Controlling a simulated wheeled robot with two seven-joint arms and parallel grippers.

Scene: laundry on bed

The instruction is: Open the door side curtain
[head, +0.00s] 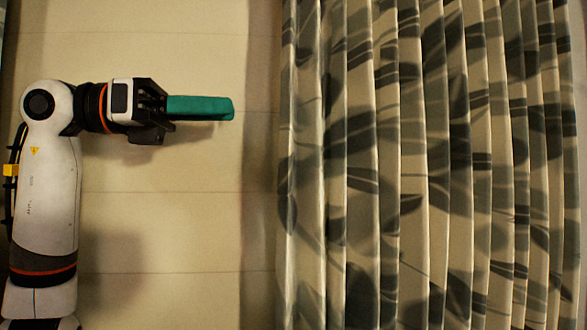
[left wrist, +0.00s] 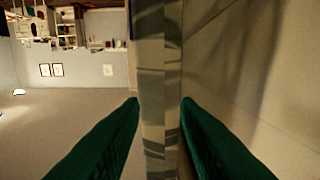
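The curtain (head: 410,170) is pale with a grey leaf pattern and hangs in many folds across the right half of the head view. My left gripper (head: 230,108), with green fingers, points right toward the curtain's left edge, with a visible gap in that view. In the left wrist view the two green fingers (left wrist: 161,101) are apart. The curtain's narrow edge (left wrist: 152,60) shows ahead, lined up with the space between them. I see nothing held. My right gripper is in neither view.
A pale panelled wall (head: 180,230) lies behind my left arm. In the left wrist view this wall (left wrist: 260,70) is close on the right.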

